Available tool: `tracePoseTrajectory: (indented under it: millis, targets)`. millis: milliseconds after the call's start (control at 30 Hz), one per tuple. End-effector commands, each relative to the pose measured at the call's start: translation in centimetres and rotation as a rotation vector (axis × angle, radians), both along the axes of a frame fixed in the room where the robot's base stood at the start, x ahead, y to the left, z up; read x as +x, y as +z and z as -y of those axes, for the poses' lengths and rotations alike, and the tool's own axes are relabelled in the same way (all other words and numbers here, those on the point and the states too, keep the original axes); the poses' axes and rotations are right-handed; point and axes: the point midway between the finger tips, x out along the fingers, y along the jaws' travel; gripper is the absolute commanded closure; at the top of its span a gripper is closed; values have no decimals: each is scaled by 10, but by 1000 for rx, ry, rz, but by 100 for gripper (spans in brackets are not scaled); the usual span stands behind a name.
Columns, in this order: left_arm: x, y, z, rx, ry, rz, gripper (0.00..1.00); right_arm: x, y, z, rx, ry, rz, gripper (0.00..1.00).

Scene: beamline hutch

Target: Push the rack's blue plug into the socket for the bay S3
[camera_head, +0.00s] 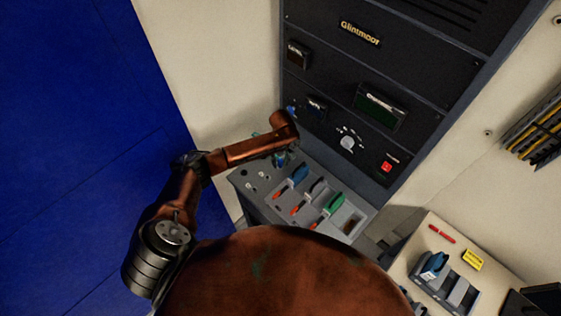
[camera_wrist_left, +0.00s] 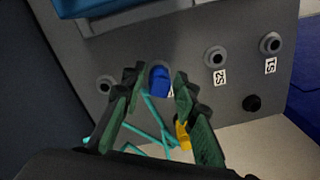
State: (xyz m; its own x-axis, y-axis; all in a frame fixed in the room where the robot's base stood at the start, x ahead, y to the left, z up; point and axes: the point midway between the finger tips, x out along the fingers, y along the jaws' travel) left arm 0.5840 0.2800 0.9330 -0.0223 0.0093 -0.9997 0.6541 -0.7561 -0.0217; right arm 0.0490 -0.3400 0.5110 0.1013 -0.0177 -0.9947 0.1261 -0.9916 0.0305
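The blue plug (camera_wrist_left: 160,82) shows in the left wrist view at a grey round socket on the panel, with a thin teal cable (camera_wrist_left: 150,118) trailing below it. How deep it sits cannot be told. The label beside it is mostly hidden. Sockets marked S2 (camera_wrist_left: 215,56) and S1 (camera_wrist_left: 271,43) are to its right and look empty. My left gripper (camera_wrist_left: 158,76) is open, its fingers on either side of the plug, with visible gaps. In the head view my left gripper (camera_head: 281,152) is at the console's upper left, partly hidden by the arm. My right gripper is not in view.
Another socket (camera_wrist_left: 104,84) is left of the plug, and a black round part (camera_wrist_left: 252,103) is below S2 and S1. The grey console (camera_head: 255,207) holds coloured handles below the dark rack (camera_head: 325,78). A side table (camera_head: 412,252) stands at lower right.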

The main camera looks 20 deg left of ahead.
Motion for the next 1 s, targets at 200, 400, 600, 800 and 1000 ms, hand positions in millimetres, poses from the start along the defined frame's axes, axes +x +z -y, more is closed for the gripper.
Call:
tracePoseTrajectory:
  millis: [200, 400, 600, 800, 1000]
  targets:
    - [0, 0, 0, 0, 0, 0, 61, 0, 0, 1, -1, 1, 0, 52]
    - [0, 1, 0, 0, 0, 0, 61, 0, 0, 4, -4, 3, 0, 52]
    - [1, 20, 0, -1, -1, 2, 61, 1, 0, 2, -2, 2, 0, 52]
    - [2, 62, 1, -1, -2, 3, 61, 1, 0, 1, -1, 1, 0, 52]
    - [3, 99, 1, -1, 0, 2, 61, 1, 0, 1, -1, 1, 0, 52]
